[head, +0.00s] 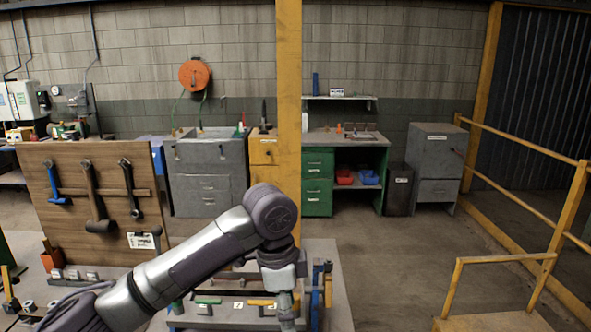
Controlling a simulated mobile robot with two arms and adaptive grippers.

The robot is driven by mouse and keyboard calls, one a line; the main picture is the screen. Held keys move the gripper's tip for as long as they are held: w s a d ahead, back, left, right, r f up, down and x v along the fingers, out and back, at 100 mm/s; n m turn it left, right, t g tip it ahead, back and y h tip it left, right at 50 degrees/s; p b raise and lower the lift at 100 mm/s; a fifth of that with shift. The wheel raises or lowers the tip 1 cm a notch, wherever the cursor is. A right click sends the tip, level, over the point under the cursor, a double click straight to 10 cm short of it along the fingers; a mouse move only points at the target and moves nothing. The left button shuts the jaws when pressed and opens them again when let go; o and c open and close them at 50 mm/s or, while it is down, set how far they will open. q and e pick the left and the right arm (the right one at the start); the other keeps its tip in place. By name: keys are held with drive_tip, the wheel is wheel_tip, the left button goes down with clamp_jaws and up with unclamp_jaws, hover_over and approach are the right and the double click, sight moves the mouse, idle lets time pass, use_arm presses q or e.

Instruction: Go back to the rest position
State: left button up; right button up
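My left arm (200,258) comes in from the lower left, bends at a rounded grey joint (272,212) and points down to the bottom edge. Its lower part passes in front of a workbench (335,285) with a rack of tools and parts. The gripper at its end is cut off by the bottom edge, so its fingers do not show. My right arm and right gripper are not in view.
A wooden tool board (70,220) with hanging tools stands at left. A yellow post (289,100) rises behind the workbench. Grey and green cabinets (318,182) line the back wall. Yellow railings (520,150) bound the right side. Open floor (400,260) lies right of the workbench.

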use_arm(q)
drive_tip(key=s+d+f+n+t+h, duration=0.1)
drive_tip(key=s+f+n+h, duration=0.15)
drive_tip(key=s+f, duration=0.45)
drive_tip(key=s+d+f+n+h, duration=0.1)
drive_tip(key=s+f+n, duration=0.25)
drive_tip(key=f, duration=0.55)
drive_tip(key=s+a+f+n+t+y, duration=0.15)
drive_tip(key=s+a+f+n, duration=0.3)
drive_tip(key=s+a, duration=0.55)
drive_tip(key=s+a+f+n+t+y, duration=0.1)
drive_tip(key=s+a+f+n+y, duration=0.3)
drive_tip(key=s+a, duration=0.6)
wheel_tip(320, 180, down, 29)
drive_tip(key=w+a+g+b, duration=0.1)
drive_tip(key=b, duration=0.3)
drive_tip(key=s+a+f+g+b, duration=0.1)
drive_tip(key=s+a+f+b, duration=0.1)
drive_tip(key=s+f, duration=1.4)
wheel_tip(320, 180, down, 2)
drive_tip(key=shift+s+a+f+h, duration=0.2)
drive_tip(key=shift+s+a+h, duration=0.1)
drive_tip(key=shift+a, duration=0.2)
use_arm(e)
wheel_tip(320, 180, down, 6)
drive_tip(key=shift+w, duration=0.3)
use_arm(q)
drive_tip(key=shift+w+g, duration=0.1)
drive_tip(key=shift+g, duration=0.15)
